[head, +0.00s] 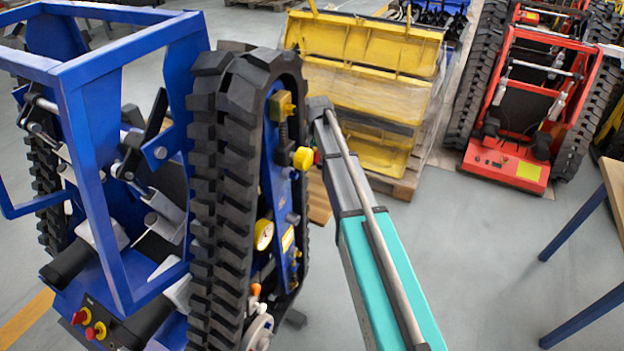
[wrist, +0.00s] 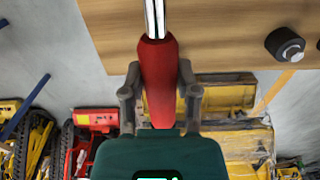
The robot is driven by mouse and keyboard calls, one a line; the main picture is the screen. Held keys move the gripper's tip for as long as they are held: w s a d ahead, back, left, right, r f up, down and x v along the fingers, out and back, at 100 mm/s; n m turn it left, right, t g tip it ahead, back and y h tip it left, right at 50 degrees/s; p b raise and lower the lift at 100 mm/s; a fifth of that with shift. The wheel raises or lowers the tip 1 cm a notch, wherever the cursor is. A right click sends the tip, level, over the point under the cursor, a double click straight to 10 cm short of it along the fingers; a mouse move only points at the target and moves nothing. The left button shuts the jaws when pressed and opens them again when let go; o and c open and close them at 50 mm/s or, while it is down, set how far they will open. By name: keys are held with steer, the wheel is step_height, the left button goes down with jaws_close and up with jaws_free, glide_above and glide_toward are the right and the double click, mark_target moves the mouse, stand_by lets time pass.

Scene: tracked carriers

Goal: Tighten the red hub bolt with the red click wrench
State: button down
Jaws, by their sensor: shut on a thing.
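In the wrist view my gripper (wrist: 159,75) is shut on the red handle of the click wrench (wrist: 158,85), one grey finger on each side. The wrench's bright metal shaft runs up and out of the top of the picture, so its head is hidden. In the head view my arm reaches up beside the blue tracked carrier (head: 95,70), but I cannot make out my gripper or the wrench. A small red spot (head: 318,157) shows beside a yellow knob (head: 303,158) on the carrier's track side; I cannot tell whether it is the red hub bolt.
A wooden surface (wrist: 220,30) fills the top of the wrist view, with a dark cylindrical part (wrist: 285,45) at its right. A table (head: 614,175) edges in at right.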

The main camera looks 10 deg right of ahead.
step_height(320, 180, up, 17)
steer(key=p, duration=1.6)
steer(key=shift+f+p, duration=0.15)
steer(key=shift+p, duration=0.25)
steer(key=shift+d, duration=0.1)
